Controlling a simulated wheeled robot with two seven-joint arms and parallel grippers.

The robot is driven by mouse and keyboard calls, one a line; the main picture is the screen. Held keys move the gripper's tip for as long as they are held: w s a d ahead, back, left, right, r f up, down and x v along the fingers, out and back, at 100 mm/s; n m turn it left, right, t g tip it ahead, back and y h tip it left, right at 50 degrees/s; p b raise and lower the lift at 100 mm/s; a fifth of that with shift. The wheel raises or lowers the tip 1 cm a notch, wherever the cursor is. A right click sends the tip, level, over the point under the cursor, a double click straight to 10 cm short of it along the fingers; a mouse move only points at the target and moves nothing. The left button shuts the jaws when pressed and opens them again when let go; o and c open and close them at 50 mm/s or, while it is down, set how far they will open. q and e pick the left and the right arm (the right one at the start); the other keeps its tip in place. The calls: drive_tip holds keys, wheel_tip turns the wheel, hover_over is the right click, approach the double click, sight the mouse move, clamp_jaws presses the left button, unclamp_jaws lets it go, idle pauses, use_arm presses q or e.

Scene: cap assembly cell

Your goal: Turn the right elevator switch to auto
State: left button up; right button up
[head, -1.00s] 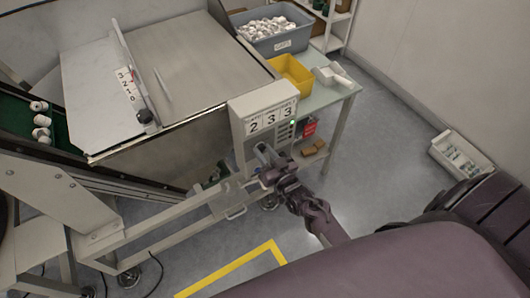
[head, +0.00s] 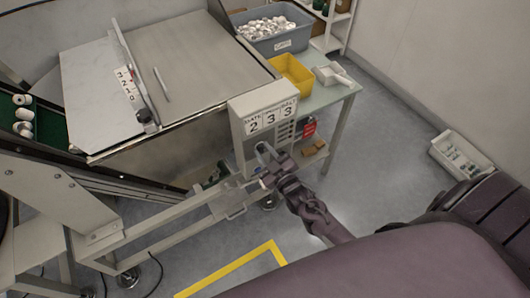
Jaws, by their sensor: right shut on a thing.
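A grey control box (head: 262,104) with a card reading "2 3 3" stands at the front right corner of the machine. My right gripper (head: 265,157) is at the lower front of this box, shut on the elevator switch. The gripper's fingers and body cover the switch, so I cannot read its position. The elevator (head: 50,127) is the sloping green belt at the left, with several white caps (head: 23,114) on it. My left gripper is not in view.
A grey bin of white caps (head: 270,26) and a yellow bin (head: 292,75) stand on the side table behind the box. A red tag (head: 309,128) hangs beside the box. A white crate (head: 461,156) lies on the floor at right. The floor by the yellow line is clear.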

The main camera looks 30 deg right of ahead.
drive_tip(key=shift+n, duration=0.8)
drive_tip(key=o, duration=1)
drive_tip(key=s+b, duration=0.1)
drive_tip(key=s, duration=0.6)
drive_tip(key=shift+s+d, duration=0.3)
drive_tip(key=shift+s, duration=0.1)
drive_tip(key=shift+f, duration=0.1)
